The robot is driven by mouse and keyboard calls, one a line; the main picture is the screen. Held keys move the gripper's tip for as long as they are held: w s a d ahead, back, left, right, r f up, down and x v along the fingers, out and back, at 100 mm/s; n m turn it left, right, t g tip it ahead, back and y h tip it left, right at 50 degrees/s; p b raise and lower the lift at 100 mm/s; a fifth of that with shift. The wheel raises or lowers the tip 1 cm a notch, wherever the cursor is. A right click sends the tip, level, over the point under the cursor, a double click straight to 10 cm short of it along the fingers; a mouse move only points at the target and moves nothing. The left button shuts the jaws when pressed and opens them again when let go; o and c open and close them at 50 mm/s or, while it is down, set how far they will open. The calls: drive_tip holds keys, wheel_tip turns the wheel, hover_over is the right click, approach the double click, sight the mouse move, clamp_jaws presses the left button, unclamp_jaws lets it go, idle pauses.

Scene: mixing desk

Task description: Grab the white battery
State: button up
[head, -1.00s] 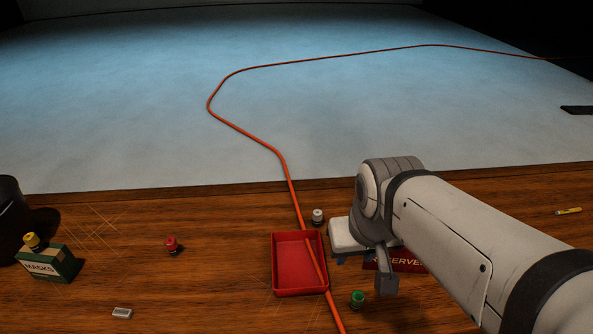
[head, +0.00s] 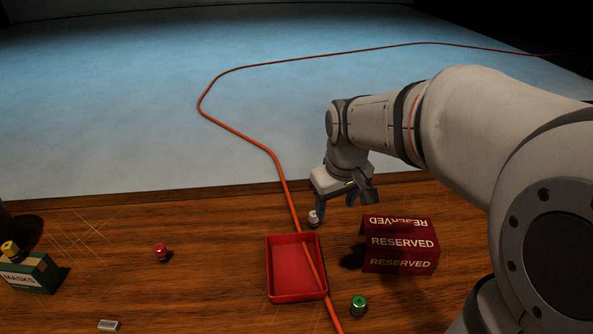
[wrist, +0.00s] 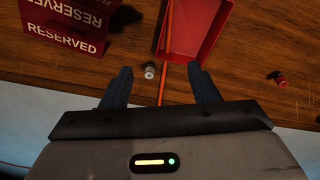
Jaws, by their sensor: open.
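The white battery (head: 313,218) stands upright on the wooden desk, just behind the red tray, close to the orange cable. In the wrist view the white battery (wrist: 150,70) shows between the lines of my two fingers, nearer the left one. My gripper (head: 335,209) is open and empty, above and slightly right of the battery. The wrist view shows both dark fingers of my gripper (wrist: 164,83) spread apart, with nothing held between them.
The red tray (head: 270,270) has the orange cable (head: 283,185) running across it. A red RESERVED sign (head: 402,243) stands to the right. A green battery (head: 358,305), a red one (head: 160,251), a grey block (head: 108,325) and a masks box (head: 30,274) are also on the desk.

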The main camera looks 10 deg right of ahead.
drive_tip(key=w+f+n+g+b, duration=0.1)
drive_tip(key=w+f+n+b, duration=0.15)
drive_tip(key=w+f, duration=0.7)
drive_tip(key=n+g+b, duration=0.1)
drive_tip(key=n+b, duration=0.1)
drive_tip(key=n, duration=0.2)
hover_over(314, 213)
drive_tip(key=s, duration=0.1)
wheel_tip(314, 213, down, 10)
drive_tip(key=shift+f, duration=0.1)
drive_tip(key=f, duration=0.5)
drive_tip(key=w+f+p, duration=0.1)
drive_tip(key=f, duration=0.1)
drive_tip(key=shift+f, duration=0.35)
drive_tip(key=shift+c, duration=0.2)
drive_tip(key=c, duration=1.1)
drive_tip(key=shift+r, duration=0.1)
